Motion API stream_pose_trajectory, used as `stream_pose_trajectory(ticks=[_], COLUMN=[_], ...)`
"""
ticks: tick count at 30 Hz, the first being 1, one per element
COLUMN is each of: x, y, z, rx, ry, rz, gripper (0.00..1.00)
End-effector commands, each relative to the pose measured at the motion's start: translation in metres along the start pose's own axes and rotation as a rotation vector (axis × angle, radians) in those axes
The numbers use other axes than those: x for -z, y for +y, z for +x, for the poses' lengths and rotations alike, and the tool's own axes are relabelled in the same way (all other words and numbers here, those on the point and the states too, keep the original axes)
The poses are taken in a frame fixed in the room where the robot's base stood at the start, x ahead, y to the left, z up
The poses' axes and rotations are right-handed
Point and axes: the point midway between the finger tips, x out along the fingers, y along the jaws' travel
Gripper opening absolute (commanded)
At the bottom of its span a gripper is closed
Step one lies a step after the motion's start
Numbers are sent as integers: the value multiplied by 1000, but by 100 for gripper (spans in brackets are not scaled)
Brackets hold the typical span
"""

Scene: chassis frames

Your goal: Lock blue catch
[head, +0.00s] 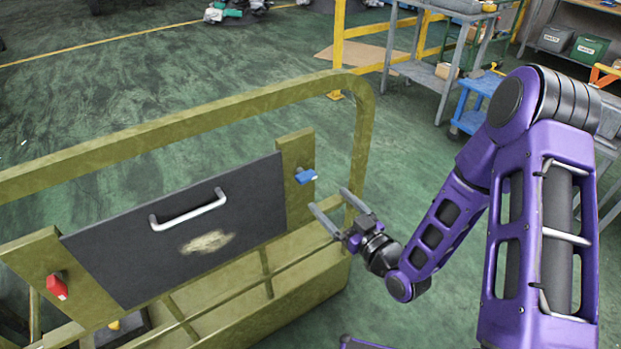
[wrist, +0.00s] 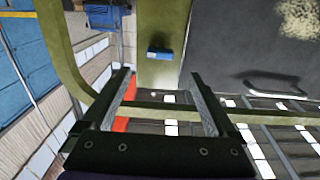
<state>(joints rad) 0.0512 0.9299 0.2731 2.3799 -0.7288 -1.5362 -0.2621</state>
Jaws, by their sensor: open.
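The blue catch (head: 305,176) sits on the olive post at the right end of the dark panel (head: 115,255). It points outward to the right in the head view, and I cannot tell whether it overlaps the panel. In the wrist view the blue catch (wrist: 160,54) lies just beyond the fingertips, roughly centred between them. My gripper (head: 328,198) is open and empty, slightly right of and below the catch, apart from it. In the wrist view both fingers of my gripper (wrist: 160,74) point toward the post.
A red catch (head: 57,287) is on the left post. The panel has a metal handle (head: 188,211) and a pale worn patch. An olive rail (head: 190,118) arches around the panel, its right upright close to my gripper. Open green floor lies behind.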

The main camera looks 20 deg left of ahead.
Motion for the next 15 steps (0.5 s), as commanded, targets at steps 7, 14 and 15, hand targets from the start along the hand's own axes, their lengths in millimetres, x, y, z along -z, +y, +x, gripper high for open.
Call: stream_pose_trajectory(ticks=[7,14,15], x=[1,0,0], y=[-1,0,-1], z=[54,86,89], rx=[2,1,1], ry=[1,-1,-1], rz=[0,0,1], gripper=[92,92,92])
